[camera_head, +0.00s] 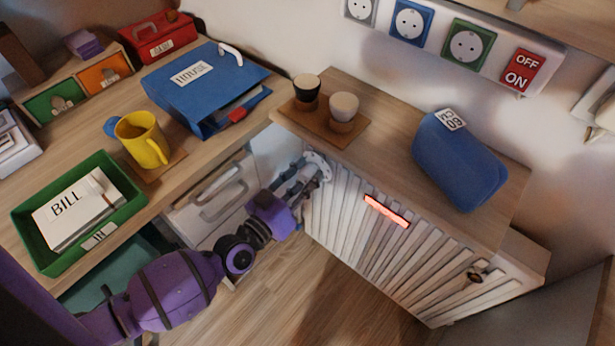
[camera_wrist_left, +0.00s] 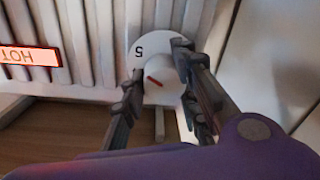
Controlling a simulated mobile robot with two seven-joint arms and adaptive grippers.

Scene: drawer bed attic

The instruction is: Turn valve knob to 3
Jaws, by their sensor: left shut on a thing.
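The valve knob (camera_wrist_left: 168,92) is white with a short red mark and sits on a round white dial in the left wrist view. A "5" (camera_wrist_left: 139,51) shows on the dial, upside down; other numbers are hidden or cannot be read. The red mark points up and left in that view, somewhat below the "5". My left gripper (camera_wrist_left: 158,90) is shut on the knob, with one finger on each side. In the head view my left gripper (camera_head: 303,178) reaches the dial (camera_head: 319,164) at the left end of the radiator. My right gripper is not in view.
The white slatted radiator (camera_head: 335,205) carries a lit red "HOT" sign (camera_head: 386,210). A wooden shelf (camera_head: 390,128) above it holds two cups on a board and a blue rounded object (camera_head: 455,165). The desk with drawers (camera_head: 215,195) is close left of my gripper.

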